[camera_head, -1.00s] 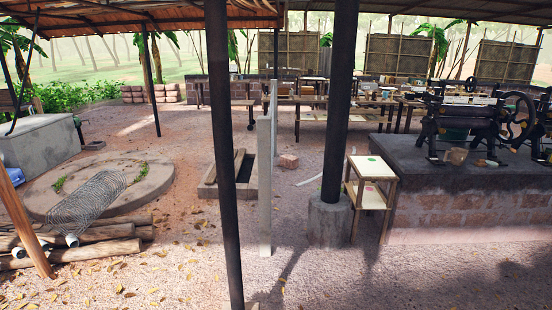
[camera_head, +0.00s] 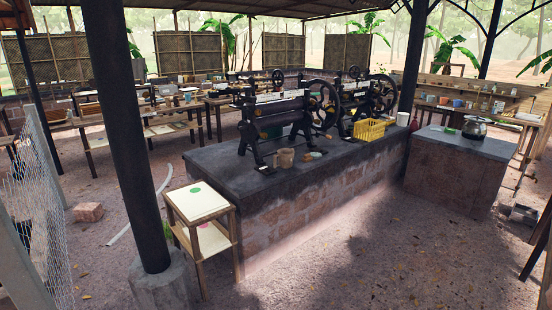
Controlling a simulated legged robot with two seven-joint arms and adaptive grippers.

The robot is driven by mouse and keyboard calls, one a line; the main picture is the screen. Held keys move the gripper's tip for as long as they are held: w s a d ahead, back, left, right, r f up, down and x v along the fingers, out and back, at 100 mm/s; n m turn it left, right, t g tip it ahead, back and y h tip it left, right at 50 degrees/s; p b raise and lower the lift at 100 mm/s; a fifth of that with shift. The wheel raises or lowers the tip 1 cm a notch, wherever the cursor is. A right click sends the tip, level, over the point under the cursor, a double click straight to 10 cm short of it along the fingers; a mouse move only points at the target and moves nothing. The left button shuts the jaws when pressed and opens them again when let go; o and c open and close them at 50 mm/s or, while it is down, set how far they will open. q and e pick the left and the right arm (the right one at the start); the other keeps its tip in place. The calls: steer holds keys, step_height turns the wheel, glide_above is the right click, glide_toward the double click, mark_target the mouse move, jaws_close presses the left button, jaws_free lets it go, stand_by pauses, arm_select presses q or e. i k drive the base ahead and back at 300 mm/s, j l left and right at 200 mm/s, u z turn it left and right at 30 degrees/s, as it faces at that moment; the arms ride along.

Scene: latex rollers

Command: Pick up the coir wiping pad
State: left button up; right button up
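I cannot make out the coir wiping pad for certain. A small tan-brown object (camera_head: 285,158) stands on the front of the dark counter (camera_head: 225,172), below the near roller machine (camera_head: 275,122). Neither of my grippers shows in the view.
A yellow crate (camera_head: 369,130) stands on the counter by the far roller machine (camera_head: 375,98). A kettle (camera_head: 475,127) sits on a second block at right. A dark post (camera_head: 127,140) and a small shelf stand (camera_head: 202,222) are near left.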

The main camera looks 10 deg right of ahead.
mark_target(307, 158)
steer(key=i+l+z, duration=0.2)
steer(key=i, duration=0.45)
steer(key=i+z, duration=0.25)
steer(key=i, duration=0.45)
steer(key=i+j+z, duration=0.2)
steer(key=i, duration=0.45)
steer(key=i+j+z, duration=0.25)
steer(key=i, duration=0.4)
steer(key=l, duration=0.1)
